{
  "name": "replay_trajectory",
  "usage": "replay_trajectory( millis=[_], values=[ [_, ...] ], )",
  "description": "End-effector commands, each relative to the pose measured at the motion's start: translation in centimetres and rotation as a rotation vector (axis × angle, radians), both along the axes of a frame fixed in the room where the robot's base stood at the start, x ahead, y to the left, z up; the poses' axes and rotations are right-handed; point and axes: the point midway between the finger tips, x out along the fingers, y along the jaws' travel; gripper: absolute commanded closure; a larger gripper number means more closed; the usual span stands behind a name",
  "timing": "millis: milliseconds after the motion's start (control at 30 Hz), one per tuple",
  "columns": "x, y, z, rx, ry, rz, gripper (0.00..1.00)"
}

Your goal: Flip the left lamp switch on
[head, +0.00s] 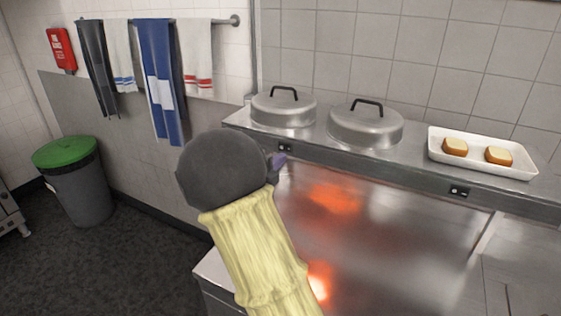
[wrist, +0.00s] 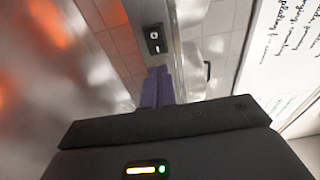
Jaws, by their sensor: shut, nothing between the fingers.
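The left switch (head: 285,147) is a small black plate with white marks on the front edge of the steel shelf. In the wrist view the switch (wrist: 155,40) shows close up, just beyond my fingertips; its setting is hard to read. My gripper (head: 278,161) has purple fingers, pressed together and empty, just below and left of the switch. In the wrist view my gripper (wrist: 157,72) points at the switch with a small gap in the picture; I cannot tell whether it touches. A second switch (head: 459,191) sits further right on the same edge. No lamp itself is in view.
Two metal lids (head: 284,108) (head: 366,125) and a white tray (head: 482,165) with bread pieces stand on the shelf. An orange glow reflects in the steel surface (head: 400,235) below. Towels (head: 157,80) hang at left above a green-lidded bin (head: 75,190).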

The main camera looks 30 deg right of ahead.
Motion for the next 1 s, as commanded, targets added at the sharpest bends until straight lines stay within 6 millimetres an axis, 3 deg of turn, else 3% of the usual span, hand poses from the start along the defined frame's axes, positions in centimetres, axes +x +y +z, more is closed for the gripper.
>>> replay_trajectory(
  millis=[500,1000],
  values=[
    [-6.4,7.0,-0.2,0.001,-0.001,0.007,1.0],
    [-6.9,7.3,0.0,-0.001,0.001,0.003,1.0]
  ],
)
